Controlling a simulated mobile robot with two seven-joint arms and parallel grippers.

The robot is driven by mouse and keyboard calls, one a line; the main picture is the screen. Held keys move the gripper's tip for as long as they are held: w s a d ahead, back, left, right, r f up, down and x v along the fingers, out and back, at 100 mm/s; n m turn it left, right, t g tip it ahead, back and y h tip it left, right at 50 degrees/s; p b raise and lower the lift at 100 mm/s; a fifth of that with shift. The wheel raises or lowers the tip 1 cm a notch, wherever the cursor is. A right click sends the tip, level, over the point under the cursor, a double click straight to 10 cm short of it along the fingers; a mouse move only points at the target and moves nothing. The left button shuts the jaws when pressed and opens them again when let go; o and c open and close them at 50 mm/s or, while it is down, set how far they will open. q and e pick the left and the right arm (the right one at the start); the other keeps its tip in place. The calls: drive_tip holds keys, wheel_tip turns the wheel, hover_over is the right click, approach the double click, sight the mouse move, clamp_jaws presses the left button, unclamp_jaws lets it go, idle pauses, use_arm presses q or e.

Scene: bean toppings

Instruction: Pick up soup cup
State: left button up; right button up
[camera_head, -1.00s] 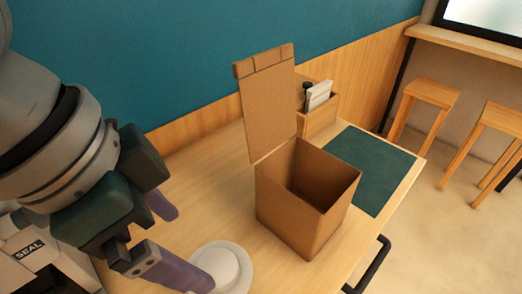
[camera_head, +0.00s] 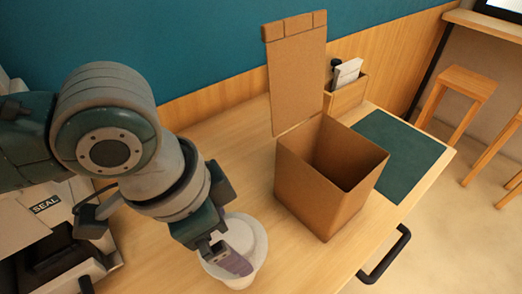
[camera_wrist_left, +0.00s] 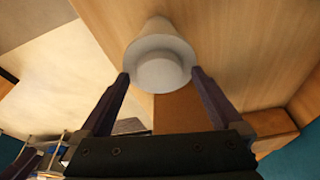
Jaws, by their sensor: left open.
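The soup cup (camera_head: 250,232) is white with a round white lid and stands upright on the wooden table, left of the cardboard box. My left gripper (camera_head: 234,260) is at the cup, with one finger showing in front of its lid and the other hidden in the head view. In the left wrist view, the cup (camera_wrist_left: 160,50) sits between and just ahead of the fingertips of my open left gripper (camera_wrist_left: 159,76). The fingertips are close to both sides of the lid; I cannot tell whether they touch it. My right gripper is not in view.
An open cardboard box (camera_head: 310,190) with its lid up stands right of the cup. Behind it is a wooden holder (camera_head: 346,96); a green mat (camera_head: 400,150) lies to the right. A machine marked SEAL (camera_head: 40,215) is at the left. Bare table lies between cup and box.

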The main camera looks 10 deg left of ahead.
use_arm(q)
drive_tip(key=shift+c, duration=0.2)
drive_tip(key=shift+r, duration=0.1)
drive_tip(key=c, duration=1)
drive_tip(key=shift+o, duration=0.2)
